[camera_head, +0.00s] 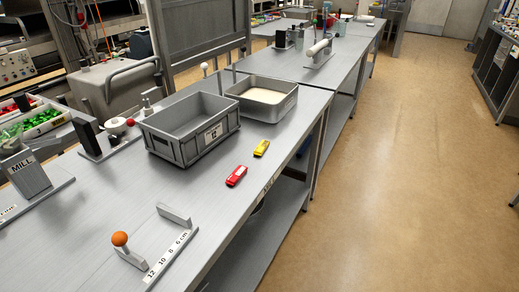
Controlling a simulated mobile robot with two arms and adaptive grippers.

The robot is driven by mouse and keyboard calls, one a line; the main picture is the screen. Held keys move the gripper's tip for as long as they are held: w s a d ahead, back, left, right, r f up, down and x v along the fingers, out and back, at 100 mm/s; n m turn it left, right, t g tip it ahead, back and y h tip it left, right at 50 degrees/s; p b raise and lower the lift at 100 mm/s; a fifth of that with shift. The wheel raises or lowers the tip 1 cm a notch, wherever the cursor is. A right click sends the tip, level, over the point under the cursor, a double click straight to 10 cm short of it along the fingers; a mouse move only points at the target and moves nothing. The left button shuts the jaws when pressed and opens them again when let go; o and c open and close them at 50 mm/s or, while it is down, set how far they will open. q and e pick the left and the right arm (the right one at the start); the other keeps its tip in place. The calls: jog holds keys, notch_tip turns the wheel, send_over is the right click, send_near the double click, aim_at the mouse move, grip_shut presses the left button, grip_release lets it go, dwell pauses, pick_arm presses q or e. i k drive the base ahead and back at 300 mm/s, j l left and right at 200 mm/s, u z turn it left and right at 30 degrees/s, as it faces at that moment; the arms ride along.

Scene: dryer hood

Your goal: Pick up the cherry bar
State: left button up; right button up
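A small red bar-shaped piece (236,176) lies on the grey metal table (215,215), near its right edge; it looks like the cherry bar. Neither of my grippers is in the head view, so nothing is seen touching the red piece.
A grey crate marked 12 (170,158) and a metal tray with pale contents (282,107) stand behind the pieces. A gauge with an orange ball (120,239) and a scale strip stands in front. A block labelled MILL (27,178) is at left. Open floor lies right.

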aim_at(236, 175)
jog(key=i+l+u, duration=0.1)
jog(key=u, duration=0.3)
jog(key=l+u, duration=0.25)
jog(key=u, duration=0.2)
jog(key=i+l+u, duration=0.1)
jog(key=u, duration=0.3)
jog(key=l+u, duration=0.55)
jog(key=u, duration=0.25)
